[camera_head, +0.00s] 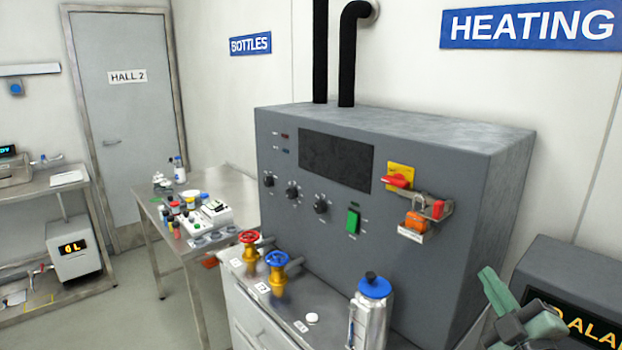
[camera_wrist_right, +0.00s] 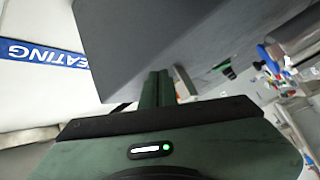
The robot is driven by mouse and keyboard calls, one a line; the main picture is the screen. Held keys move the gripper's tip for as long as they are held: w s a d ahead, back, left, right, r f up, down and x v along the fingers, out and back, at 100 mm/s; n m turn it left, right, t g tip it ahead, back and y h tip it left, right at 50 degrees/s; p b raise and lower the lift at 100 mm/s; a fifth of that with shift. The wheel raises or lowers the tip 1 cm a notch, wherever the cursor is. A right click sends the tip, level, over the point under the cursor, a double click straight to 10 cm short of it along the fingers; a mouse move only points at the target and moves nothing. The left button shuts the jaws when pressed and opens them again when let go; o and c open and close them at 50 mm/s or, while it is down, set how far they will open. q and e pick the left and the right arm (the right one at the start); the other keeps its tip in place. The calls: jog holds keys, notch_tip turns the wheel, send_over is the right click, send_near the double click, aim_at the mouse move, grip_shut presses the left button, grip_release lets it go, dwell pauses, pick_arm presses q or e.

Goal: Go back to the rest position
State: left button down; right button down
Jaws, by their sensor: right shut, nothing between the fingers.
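My right gripper (camera_head: 490,276) is at the lower right of the head view, in front of the right side of the grey heating cabinet (camera_head: 440,245). Its green fingers are together with nothing between them. In the right wrist view the closed fingers (camera_wrist_right: 157,88) point toward the cabinet's grey side (camera_wrist_right: 170,45). I cannot tell the exact gap to the cabinet. My left gripper is not in view.
A dark alarm box (camera_head: 575,265) stands right of the cabinet, partly behind my right gripper. A blue-topped metal flask (camera_head: 372,310) and red and blue valves (camera_head: 276,275) stand before the cabinet. A bottle table (camera_head: 235,190) is left. Open floor (camera_head: 120,300) lies farther left.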

jog(key=s+a+f+m+g+h, duration=0.15)
jog(key=s+f+m+g, duration=0.35)
jog(key=f, duration=0.6)
jog(key=s+a+f+m+g+h, duration=0.1)
jog(key=s+a+f+m+g, duration=0.2)
jog(key=s+f, duration=0.65)
jog(key=s+a+f+m+g+y, duration=0.1)
jog(key=s+a+f+g, duration=0.25)
jog(key=s+f, duration=0.3)
jog(key=s+a+f+m+g+y, duration=0.1)
jog(key=s+a+f+g, duration=0.2)
jog(key=s+f+g, duration=0.3)
notch_tip(320, 180, down, 30)
jog(key=s+b, duration=0.3)
jog(key=b, duration=0.3)
jog(key=s+d+f+b, duration=0.1)
jog(key=s+f+b, duration=0.1)
jog(key=s+f, duration=0.6)
jog(key=s+d+f+g+b, duration=0.1)
jog(key=s+f+b, duration=0.1)
jog(key=s+f, duration=0.7)
notch_tip(320, 180, down, 5)
jog(key=shift+d+r+n, duration=0.15)
jog(key=shift+d+n, duration=0.15)
